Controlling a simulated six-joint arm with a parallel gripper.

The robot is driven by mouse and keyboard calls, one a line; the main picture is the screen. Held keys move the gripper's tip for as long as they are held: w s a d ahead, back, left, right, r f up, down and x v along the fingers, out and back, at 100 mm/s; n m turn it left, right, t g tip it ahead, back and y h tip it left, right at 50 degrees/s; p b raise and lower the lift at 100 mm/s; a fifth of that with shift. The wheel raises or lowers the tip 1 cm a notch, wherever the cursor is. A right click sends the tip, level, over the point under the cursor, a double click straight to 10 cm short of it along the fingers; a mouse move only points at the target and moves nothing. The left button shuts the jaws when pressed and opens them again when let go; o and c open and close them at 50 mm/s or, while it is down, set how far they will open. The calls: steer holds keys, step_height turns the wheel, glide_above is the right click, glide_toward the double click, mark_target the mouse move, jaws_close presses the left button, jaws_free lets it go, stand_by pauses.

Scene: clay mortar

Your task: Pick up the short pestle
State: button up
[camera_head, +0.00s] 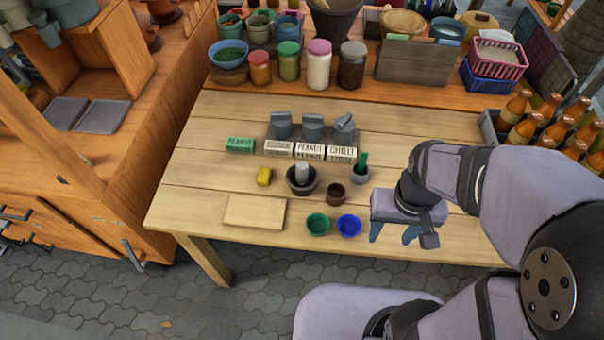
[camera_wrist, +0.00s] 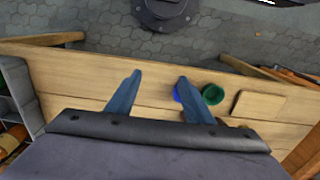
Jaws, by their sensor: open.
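A thick grey pestle (camera_head: 302,174) stands upright in a dark clay mortar (camera_head: 302,188) near the middle of the table. A green pestle (camera_head: 362,161) leans in a small grey mortar (camera_head: 360,176) to its right. I cannot tell for sure which pestle is the short one. My gripper (camera_head: 394,233) is open and empty, above the table's front right part, to the right of and nearer than both mortars. Its two blue fingers point down, and they also show in the wrist view (camera_wrist: 159,77). Neither pestle shows in the wrist view.
A small brown cup (camera_head: 336,194), a green bowl (camera_head: 318,224), a blue bowl (camera_head: 349,226), a yellow block (camera_head: 264,177) and a flat board (camera_head: 254,212) lie around the mortars. Labelled blocks (camera_head: 309,151) stand behind. Bottles (camera_head: 522,132) fill a crate at right.

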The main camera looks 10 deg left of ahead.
mark_target(302, 165)
steer(key=s+a+f+n+g+p, duration=0.2)
steer(key=a+n, duration=0.1)
steer(key=a, duration=0.2)
steer(key=w+a, duration=0.2)
steer(key=w+a+f+n+p, duration=0.1)
steer(key=w+a, duration=0.2)
steer(key=w+a+n+h, duration=0.1)
steer(key=w+a, duration=0.1)
steer(key=a, duration=0.1)
steer(key=shift+w+f, duration=0.15)
steer(key=shift+f, duration=0.25)
steer(key=w+a+r+m, duration=0.1)
steer(key=w+a, duration=0.1)
steer(key=w, duration=0.2)
steer(key=w+a+r+m+t, duration=0.1)
steer(key=w+a+r+m, duration=0.1)
steer(key=w, duration=0.3)
steer(key=w+a+r+m+t+y, duration=0.1)
steer(key=w+a+r, duration=0.1)
steer(key=w+a, duration=0.2)
steer(key=shift+w+a+r+m+p, duration=0.1)
steer(key=shift+w+a+m+p, duration=0.15)
steer(key=shift+w, duration=0.2)
steer(key=shift+d+r+m, duration=0.1)
steer(key=shift+r+m, duration=0.05)
steer(key=shift+m, duration=0.4)
steer(key=shift+s+d+m, duration=0.2)
steer(key=shift+s+m, duration=0.2)
steer(key=shift+m, duration=0.8)
